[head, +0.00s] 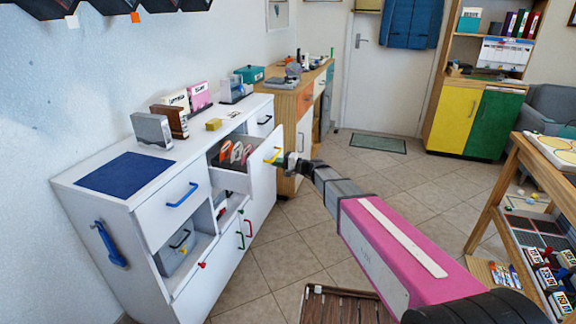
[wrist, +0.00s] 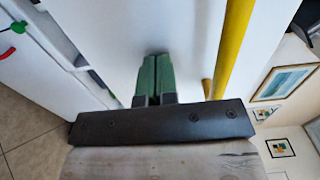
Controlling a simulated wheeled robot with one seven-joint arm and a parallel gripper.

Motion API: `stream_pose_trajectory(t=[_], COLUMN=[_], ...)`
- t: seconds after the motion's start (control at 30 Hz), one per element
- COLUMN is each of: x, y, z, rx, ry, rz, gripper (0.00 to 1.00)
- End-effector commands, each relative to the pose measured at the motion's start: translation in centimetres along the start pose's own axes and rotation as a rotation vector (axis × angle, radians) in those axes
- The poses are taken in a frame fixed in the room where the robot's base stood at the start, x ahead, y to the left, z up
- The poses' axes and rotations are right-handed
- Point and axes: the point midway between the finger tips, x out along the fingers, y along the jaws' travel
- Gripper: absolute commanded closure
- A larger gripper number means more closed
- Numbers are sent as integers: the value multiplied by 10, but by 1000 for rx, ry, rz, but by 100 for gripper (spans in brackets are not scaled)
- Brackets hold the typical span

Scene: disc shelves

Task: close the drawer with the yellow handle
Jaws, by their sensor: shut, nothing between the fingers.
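The drawer (head: 262,178) with the yellow handle (head: 273,154) stands pulled out of the white cabinet, with several orange and white upright items inside. In the wrist view its white front (wrist: 190,50) fills the middle, and the yellow handle (wrist: 234,45) runs along the right. My gripper (head: 279,161) is at the drawer front, beside the handle. In the wrist view my green fingers (wrist: 154,75) are shut, with nothing between them. Their tips point at the white front, left of the handle; I cannot tell whether they touch it.
The white cabinet (head: 112,209) also has a drawer with a blue handle (head: 182,195) and an open compartment with a grey box (head: 178,252). A wooden cabinet (head: 287,106) stands behind it. A wooden rack (head: 515,190) stands at the right. Tiled floor (head: 305,240) is open between.

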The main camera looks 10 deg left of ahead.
Motion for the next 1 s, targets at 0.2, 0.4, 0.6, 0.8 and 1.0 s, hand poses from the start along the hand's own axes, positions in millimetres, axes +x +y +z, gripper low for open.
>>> stream_pose_trajectory(t=[0.2,0.4,0.6,0.8,1.0], x=[45,83,120,152,174], y=[0,0,0,0,0], z=[-2,-2,-2,-2,-1], rx=[0,-1,0,0,0], ry=[-2,-1,0,0,0], rz=[0,0,-1,0,0], gripper=[100,100,100,100,100])
